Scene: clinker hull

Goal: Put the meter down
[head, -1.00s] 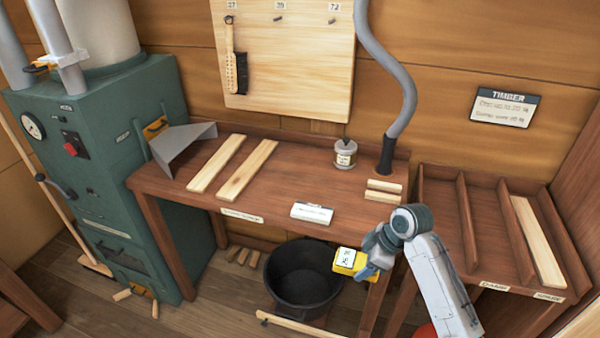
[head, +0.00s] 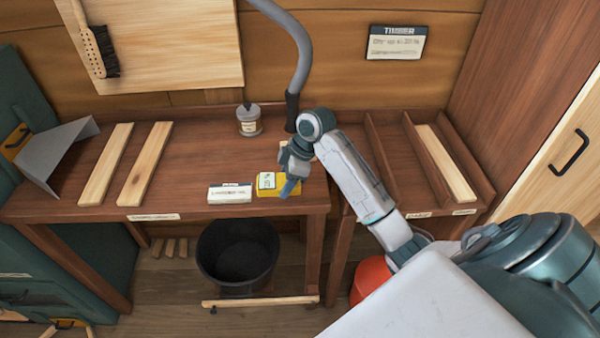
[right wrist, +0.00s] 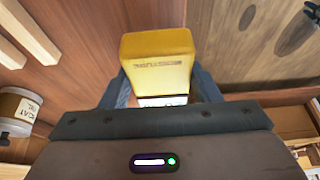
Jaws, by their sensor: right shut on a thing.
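The yellow meter (head: 267,184) has a pale display on its face. It is at the front right of the brown workbench (head: 200,187), just right of a white label block. My right gripper (head: 289,184) is shut on it. In the right wrist view the yellow meter (right wrist: 158,65) sits between the two blue-grey fingers of my right gripper (right wrist: 160,92). I cannot tell whether the meter touches the bench top or is slightly above it. My left gripper is not in view.
A white label block (head: 230,194) stands just left of the meter. Two pale planks (head: 145,165) lie further left. A jar (head: 249,121) and a grey hose (head: 300,65) are behind. A black bucket (head: 212,258) is below the bench front. Bare bench lies between planks and block.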

